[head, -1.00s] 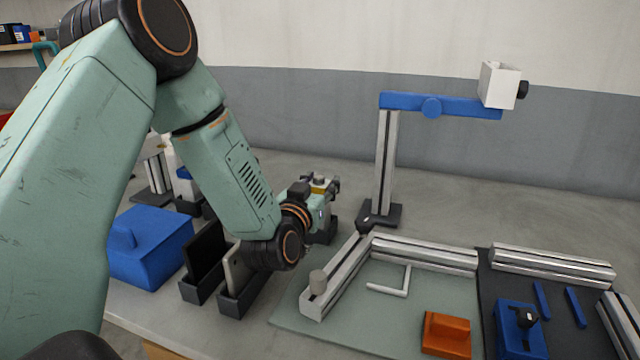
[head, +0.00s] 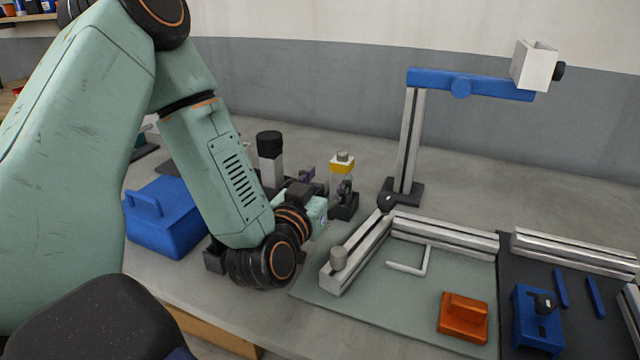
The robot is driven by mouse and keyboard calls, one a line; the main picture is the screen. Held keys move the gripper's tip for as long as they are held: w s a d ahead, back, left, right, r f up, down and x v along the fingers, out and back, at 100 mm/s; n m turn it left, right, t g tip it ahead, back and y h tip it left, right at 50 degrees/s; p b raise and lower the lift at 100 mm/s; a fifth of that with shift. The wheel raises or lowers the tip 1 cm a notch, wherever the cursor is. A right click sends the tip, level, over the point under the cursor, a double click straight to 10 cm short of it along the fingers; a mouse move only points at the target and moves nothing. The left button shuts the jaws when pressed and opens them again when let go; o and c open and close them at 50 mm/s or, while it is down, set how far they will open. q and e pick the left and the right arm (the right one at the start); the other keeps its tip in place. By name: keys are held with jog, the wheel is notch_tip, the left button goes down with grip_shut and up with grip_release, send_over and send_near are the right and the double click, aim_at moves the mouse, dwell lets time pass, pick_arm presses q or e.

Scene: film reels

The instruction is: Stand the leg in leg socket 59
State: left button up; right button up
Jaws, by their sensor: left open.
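A short pale post with a yellow band and a grey knob on top (head: 343,166), probably the leg, stands upright in a small dark block (head: 344,207), which looks like a socket. No number is readable on it. My left gripper (head: 328,183) is open, low at the near left side of the post, with one finger overlapping it in the picture. I cannot tell whether that finger touches it. A grey post with a black cap (head: 270,158) stands farther left, its foot hidden by my gripper and wrist. My right gripper is not in view.
A blue box with a handle (head: 165,225) stands left of my forearm. A tall stand with a blue arm (head: 470,88) rises behind the green mat (head: 350,310). Metal rails (head: 445,233) and an orange block (head: 463,318) lie right. The table behind the posts is clear.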

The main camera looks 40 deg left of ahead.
pick_arm(q)
jog(key=shift+v, duration=1.55)
jog(key=shift+a, duration=0.1)
